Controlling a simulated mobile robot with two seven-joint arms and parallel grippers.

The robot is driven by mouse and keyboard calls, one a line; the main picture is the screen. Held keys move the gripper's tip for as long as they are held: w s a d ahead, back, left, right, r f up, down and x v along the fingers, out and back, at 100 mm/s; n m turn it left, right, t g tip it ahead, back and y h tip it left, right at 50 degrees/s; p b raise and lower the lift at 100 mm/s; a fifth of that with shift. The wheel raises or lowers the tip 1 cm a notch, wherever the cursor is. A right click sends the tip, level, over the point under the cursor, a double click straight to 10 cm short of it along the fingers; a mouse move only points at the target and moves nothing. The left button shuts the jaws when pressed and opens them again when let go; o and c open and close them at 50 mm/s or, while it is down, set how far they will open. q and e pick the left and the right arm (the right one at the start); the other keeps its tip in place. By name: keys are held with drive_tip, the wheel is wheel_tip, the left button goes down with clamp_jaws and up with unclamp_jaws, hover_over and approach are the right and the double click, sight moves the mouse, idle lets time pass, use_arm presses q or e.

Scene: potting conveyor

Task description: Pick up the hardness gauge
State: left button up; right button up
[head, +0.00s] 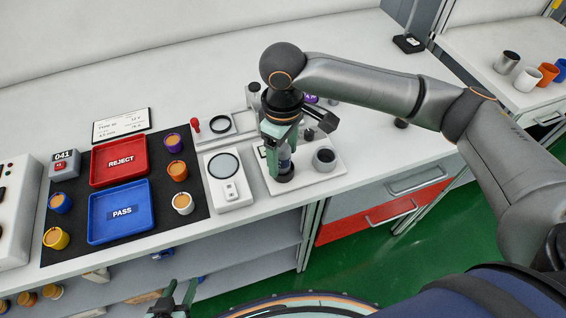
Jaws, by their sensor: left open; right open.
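What appears to be the hardness gauge (286,166), a small upright blue-grey body, stands in a dark round holder on a white base plate (322,179). My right gripper (281,152) points down over it from above. Its greenish fingers are open around the gauge's upper part, which they partly hide. I cannot tell whether the fingers touch it. My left gripper (172,299) is open and empty at the bottom edge, low in front of the bench and far from the gauge.
A dark cup (324,159) stands right of the gauge on the same plate. A white instrument with a round dial (229,188) is close on the left. Further left, a black mat (58,229) bears a red REJECT tray (119,140), a blue PASS tray (152,214) and several small cups.

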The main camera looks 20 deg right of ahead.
drive_tip(key=shift+f, duration=0.6)
clamp_jaws()
drive_tip(key=shift+r, duration=0.1)
